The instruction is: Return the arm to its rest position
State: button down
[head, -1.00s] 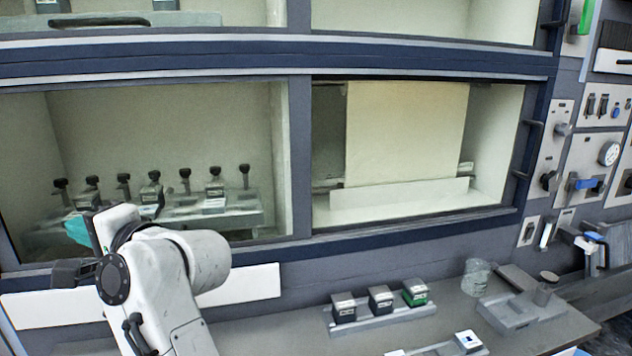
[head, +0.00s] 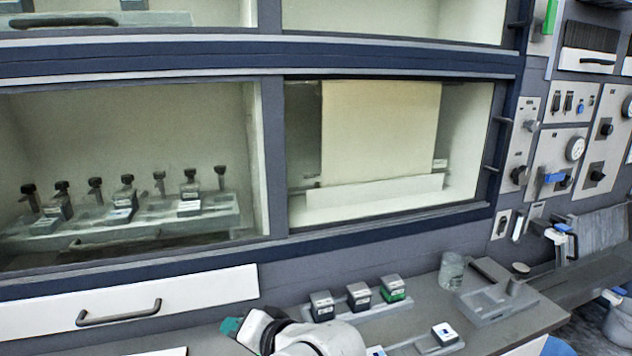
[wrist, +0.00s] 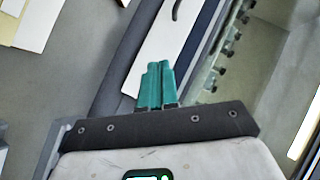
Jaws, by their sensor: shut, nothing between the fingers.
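My gripper's teal fingertips (wrist: 157,84) are together and empty in the wrist view. In the head view my gripper (head: 231,326) shows as a small teal tip at the bottom, below the white drawer front, with part of my white arm beside it. Most of the arm is out of the picture. In the wrist view the fingers point toward the white drawer front (wrist: 150,48) and the dark frame, apart from both as far as I can tell.
A rack (head: 365,314) with several small blocks stands on the grey bench right of my gripper, near a glass beaker (head: 451,270). The white drawer front (head: 190,292) has a dark handle (head: 118,313). Behind glass, a tray (head: 30,243) holds several black-knobbed pieces.

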jog(key=s+d+f+h, duration=0.1)
jog(key=d+f, duration=0.2)
jog(key=d, duration=0.2)
jog(key=s+d+f+h, duration=0.2)
jog(key=d+f, duration=0.1)
jog(key=d, duration=0.2)
jog(key=s+d+f+h, duration=0.1)
jog(key=d+f, duration=0.2)
jog(key=d, duration=0.2)
jog(key=shift+s+d+f+n, duration=0.15)
jog(key=shift+d+f+n, duration=0.15)
jog(key=shift+d+f, duration=0.1)
jog(key=s+d+f+n+g+h, duration=0.15)
jog(key=s+d+f+h, duration=0.25)
jog(key=s+d, duration=0.8)
jog(key=s+d+f+g+h, duration=0.25)
jog(key=s+d+f, duration=0.25)
jog(key=s+d, duration=0.7)
jog(key=s+d+f+g, duration=0.1)
jog(key=s+f+g, duration=0.1)
jog(key=s+f, duration=0.3)
jog(key=s+m+h, duration=0.1)
jog(key=s, duration=0.2)
jog(key=shift+s+d+f+g, duration=0.15)
jog(key=shift+d+f+g, duration=0.1)
jog(key=shift+g, duration=0.15)
